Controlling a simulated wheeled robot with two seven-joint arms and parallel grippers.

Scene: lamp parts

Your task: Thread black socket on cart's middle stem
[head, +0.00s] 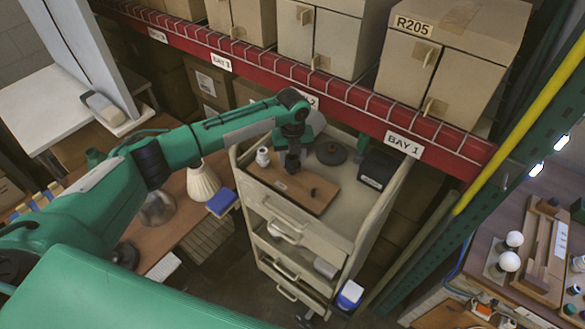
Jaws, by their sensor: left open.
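My left arm, green, reaches in from the left over the beige cart (345,205). My left gripper (292,168) is open, pointing down just above the brown wooden board (315,204) on the cart's top. A white fitting (262,156) stands on the board to the left of the gripper. A small black piece (313,192) stands on the board to the right, perhaps a socket or a stem end. The middle of the board is hidden by the gripper, so I cannot tell a middle stem or a socket there. My right gripper is out of view.
A black round base (331,152) and a black box (378,168) sit on the cart top behind the board. A red shelf beam (300,93) with cardboard boxes runs behind. A desk with a cream lampshade (203,183) stands left; a workbench with white bulbs (509,261) stands right.

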